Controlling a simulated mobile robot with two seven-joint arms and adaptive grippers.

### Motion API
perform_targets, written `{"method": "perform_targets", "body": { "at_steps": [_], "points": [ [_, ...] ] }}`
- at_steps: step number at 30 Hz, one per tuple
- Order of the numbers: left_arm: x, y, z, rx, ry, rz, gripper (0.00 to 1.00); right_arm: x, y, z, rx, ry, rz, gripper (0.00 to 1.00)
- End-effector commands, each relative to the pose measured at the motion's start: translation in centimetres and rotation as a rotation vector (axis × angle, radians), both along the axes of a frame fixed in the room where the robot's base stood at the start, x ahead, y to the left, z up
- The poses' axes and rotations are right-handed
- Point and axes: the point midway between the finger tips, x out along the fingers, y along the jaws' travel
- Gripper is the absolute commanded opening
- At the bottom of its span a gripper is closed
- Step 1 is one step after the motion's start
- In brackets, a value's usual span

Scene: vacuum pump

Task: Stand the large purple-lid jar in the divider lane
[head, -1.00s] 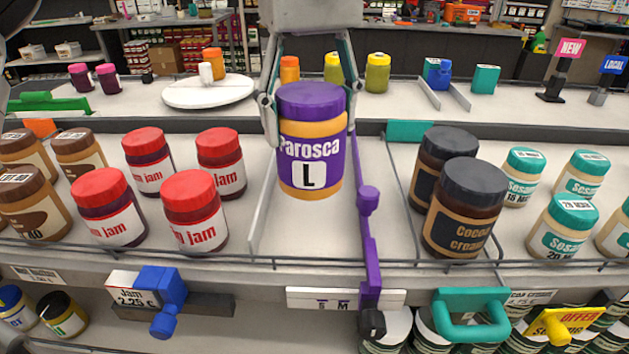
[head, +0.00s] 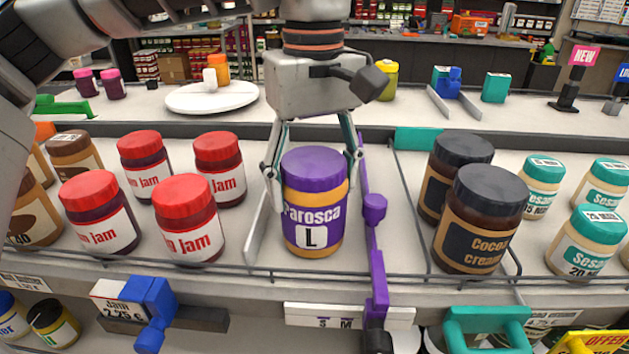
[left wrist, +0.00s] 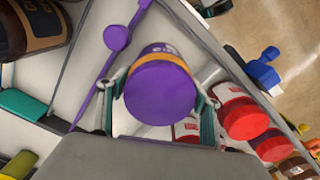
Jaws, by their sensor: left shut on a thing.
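The large purple-lid jar (head: 314,205) stands upright, its "Parosca L" label facing front, in the lane between a grey divider (head: 260,222) on its left and a purple divider (head: 374,235) on its right. It is near the front wire rail. My left gripper (head: 314,180) reaches down from above and is shut on the jar, one finger on each side. In the left wrist view the purple lid (left wrist: 160,92) sits between the fingers. Whether the jar's base touches the shelf is hard to tell. My right gripper is not in view.
Red-lid jam jars (head: 188,218) stand just left of the grey divider. Dark cocoa cream jars (head: 478,220) stand right of the lane. A wire rail (head: 330,270) runs along the shelf front. The lane behind the held jar looks clear.

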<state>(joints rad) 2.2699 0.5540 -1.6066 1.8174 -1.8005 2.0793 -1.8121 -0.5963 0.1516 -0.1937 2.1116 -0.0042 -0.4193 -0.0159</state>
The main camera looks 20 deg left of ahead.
Motion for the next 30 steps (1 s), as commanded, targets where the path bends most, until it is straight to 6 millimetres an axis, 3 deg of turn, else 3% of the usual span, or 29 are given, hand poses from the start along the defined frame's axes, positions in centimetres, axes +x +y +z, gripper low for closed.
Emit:
{"method": "perform_targets", "body": {
  "at_steps": [5,6,8,20,25,30],
  "points": [
    [0.0,0.0,0.1,-0.001,-0.004,0.0,0.18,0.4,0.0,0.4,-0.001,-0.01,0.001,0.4],
    [0.0,0.0,-0.1,0.0,-0.001,0.0,0.67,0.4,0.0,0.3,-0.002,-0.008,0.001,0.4],
    [0.0,0.0,-0.1,0.001,-0.001,0.0,0.81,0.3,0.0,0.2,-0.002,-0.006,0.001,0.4],
    [0.0,0.0,0.0,0.0,0.0,0.0,0.81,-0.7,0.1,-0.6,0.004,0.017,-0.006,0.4],
    [0.0,0.0,2.6,0.0,-0.008,0.002,0.81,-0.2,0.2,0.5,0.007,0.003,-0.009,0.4],
    [-0.1,0.0,6.4,0.0,-0.011,0.002,0.81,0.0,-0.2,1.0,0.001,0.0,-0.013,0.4]
  ]
}}
